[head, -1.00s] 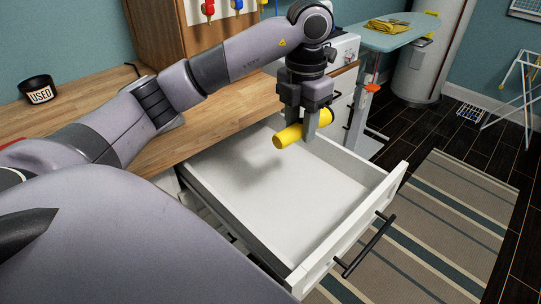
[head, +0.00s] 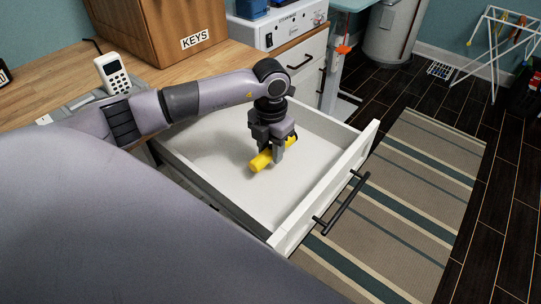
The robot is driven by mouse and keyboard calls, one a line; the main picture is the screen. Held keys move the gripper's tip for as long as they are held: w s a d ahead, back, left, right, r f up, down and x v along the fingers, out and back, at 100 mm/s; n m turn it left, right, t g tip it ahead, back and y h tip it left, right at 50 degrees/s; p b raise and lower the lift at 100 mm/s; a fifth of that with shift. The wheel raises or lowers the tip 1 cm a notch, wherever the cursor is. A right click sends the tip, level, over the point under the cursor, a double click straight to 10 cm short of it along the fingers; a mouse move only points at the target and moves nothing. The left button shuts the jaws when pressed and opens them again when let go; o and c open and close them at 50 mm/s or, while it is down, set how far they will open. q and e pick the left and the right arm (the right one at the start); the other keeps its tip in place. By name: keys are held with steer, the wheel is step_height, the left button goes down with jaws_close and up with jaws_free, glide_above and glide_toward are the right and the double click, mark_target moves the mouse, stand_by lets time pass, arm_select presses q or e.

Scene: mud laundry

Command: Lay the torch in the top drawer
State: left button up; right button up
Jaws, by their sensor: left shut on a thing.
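The yellow torch (head: 262,161) is held between the fingers of my left gripper (head: 271,153), which is shut on it. The torch lies roughly level, low inside the open top drawer (head: 221,184). I cannot tell whether it touches the drawer floor. The drawer is white, pulled well out, and otherwise looks empty. Its front carries a black bar handle (head: 341,203). My left arm reaches across the drawer's back left part and hides some of it. My right gripper is not in view.
The wooden worktop (head: 60,84) behind the drawer holds a wooden KEYS cabinet (head: 160,38) and a white cordless phone (head: 113,74). A white machine (head: 280,24) stands at the back. A striped rug (head: 400,190) lies on the dark floor to the right.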

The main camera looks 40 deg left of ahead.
mark_target(270, 158)
arm_select(q)
steer(key=shift+f, duration=1.6)
steer(key=o, duration=1.1)
steer(key=shift+o, duration=0.2)
step_height(270, 158, up, 12)
steer(key=shift+r+b, duration=0.15)
steer(key=shift+b, duration=0.15)
steer(key=shift+s, duration=0.1)
